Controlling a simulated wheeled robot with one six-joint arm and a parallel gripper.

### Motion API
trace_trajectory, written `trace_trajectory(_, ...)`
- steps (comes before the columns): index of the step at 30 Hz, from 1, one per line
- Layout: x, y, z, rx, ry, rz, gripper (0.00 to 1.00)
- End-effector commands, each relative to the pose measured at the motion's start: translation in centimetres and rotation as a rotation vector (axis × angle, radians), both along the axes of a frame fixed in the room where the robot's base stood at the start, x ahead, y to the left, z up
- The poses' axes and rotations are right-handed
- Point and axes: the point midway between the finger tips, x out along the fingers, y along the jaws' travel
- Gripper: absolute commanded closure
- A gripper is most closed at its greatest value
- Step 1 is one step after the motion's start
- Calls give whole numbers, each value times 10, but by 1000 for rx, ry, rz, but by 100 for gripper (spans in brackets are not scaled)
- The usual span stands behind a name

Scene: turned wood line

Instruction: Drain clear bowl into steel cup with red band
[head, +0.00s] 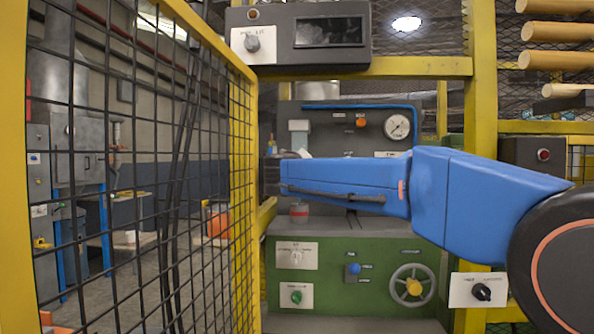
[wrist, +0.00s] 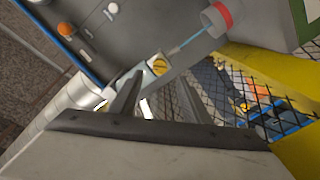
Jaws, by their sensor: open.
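The steel cup with a red band (head: 299,211) stands on the ledge of the green machine, just below my blue forearm, which may cover part of it. It also shows in the wrist view (wrist: 217,19) at the top, beyond and to the right of my fingertips. My gripper (wrist: 160,80) is open, with a finger on each side and nothing I can make out held between them. The cup is apart from the fingers. I cannot make out the clear bowl in either view. In the head view my arm hides part of the ledge, and my fingers cannot be made out.
A yellow-framed mesh fence (head: 242,150) stands close on the left. The green machine (head: 345,262) has knobs and a handwheel (head: 413,286). Behind the ledge rises a grey panel with a gauge (head: 397,126). A control box (head: 300,38) hangs above, and wooden rods (head: 555,60) lie upper right.

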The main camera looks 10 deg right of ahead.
Motion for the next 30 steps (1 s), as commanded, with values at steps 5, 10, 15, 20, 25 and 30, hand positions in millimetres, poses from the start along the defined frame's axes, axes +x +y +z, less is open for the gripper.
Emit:
trace_trajectory(5,-35,12,0,0,0,3,57)
trace_trajectory(10,-65,22,0,1,0,3,57)
trace_trajectory(15,-85,28,-1,0,1,2,57)
trace_trajectory(20,-93,31,-1,0,1,1,57)
trace_trajectory(25,-95,31,-1,0,1,0,57)
trace_trajectory(30,-95,30,-1,1,2,-1,57)
